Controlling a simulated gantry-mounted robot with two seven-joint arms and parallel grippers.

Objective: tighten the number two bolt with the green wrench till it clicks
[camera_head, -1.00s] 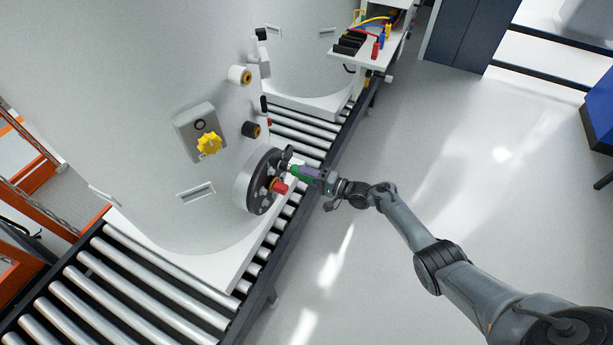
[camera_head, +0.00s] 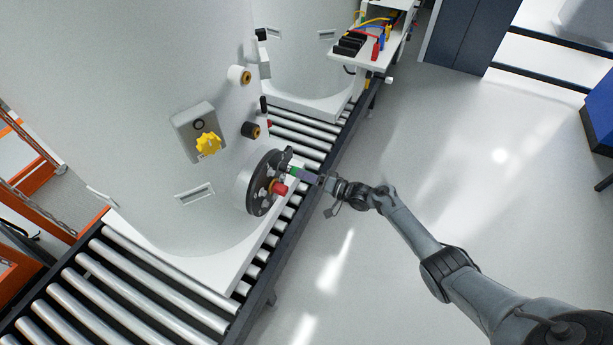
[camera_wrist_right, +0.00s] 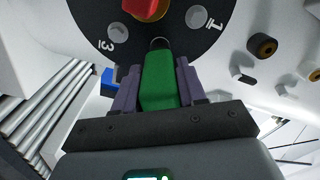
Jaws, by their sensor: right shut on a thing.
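The green wrench (camera_wrist_right: 158,78) is clamped between the purple fingers of my right gripper (camera_wrist_right: 157,92). In the head view the green wrench (camera_head: 295,171) shows only a little, between my right gripper (camera_head: 310,177) and the upper right edge of the dark round flange (camera_head: 256,197). In the wrist view the wrench's far end meets the flange (camera_wrist_right: 105,12) between bolts marked 3 (camera_wrist_right: 118,32) and 1 (camera_wrist_right: 196,17). The number two bolt is not clearly visible there; I cannot tell whether the wrench is seated on it. My left gripper is out of view.
A red knob (camera_head: 279,188) sticks out of the flange beside the wrench. The white tank (camera_head: 120,130) stands on a roller conveyor (camera_head: 130,269). A yellow knob (camera_head: 208,144) is on the tank. Open floor (camera_head: 440,180) lies to the right.

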